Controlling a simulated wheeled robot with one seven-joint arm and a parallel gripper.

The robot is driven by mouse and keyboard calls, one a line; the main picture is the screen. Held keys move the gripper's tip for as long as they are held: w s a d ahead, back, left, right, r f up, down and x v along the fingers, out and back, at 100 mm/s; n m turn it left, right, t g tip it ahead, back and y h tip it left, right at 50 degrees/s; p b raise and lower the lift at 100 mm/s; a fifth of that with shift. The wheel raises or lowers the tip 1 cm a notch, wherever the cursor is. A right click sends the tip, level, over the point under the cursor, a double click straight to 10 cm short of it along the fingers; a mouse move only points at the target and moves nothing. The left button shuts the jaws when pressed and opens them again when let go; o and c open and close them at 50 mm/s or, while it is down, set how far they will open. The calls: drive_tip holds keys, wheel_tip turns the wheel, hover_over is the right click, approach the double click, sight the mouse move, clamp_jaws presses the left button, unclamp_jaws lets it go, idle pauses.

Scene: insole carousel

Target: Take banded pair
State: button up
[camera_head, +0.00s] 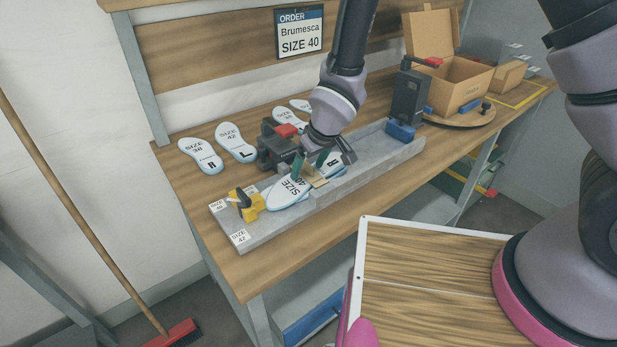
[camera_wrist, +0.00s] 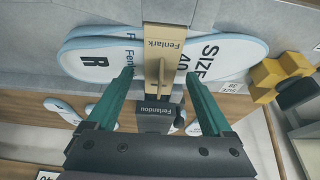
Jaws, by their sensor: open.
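The banded pair of white, blue-edged insoles (camera_head: 284,196) lies on a grey rail on the bench, marked SIZE 40. In the wrist view the pair (camera_wrist: 95,65) shows an R, and its tan band (camera_wrist: 163,45) reads Fenlark. My gripper (camera_head: 314,168) is at the pair's middle, in the head view partly hiding it. In the wrist view its green fingers (camera_wrist: 160,80) are apart, on either side of the band's lower end. I cannot tell whether they touch the insoles. The order sign (camera_head: 300,31) reads Brumesca SIZE 40.
A yellow clamp (camera_head: 246,201) stands at the rail's near end, close to the pair. A dark device with a red part (camera_head: 276,143) stands behind it. Loose insoles (camera_head: 202,155) lie at the back left. An open carton (camera_head: 457,83) stands on a round turntable at the right.

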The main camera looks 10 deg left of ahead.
drive_tip(key=shift+c, duration=0.3)
clamp_jaws()
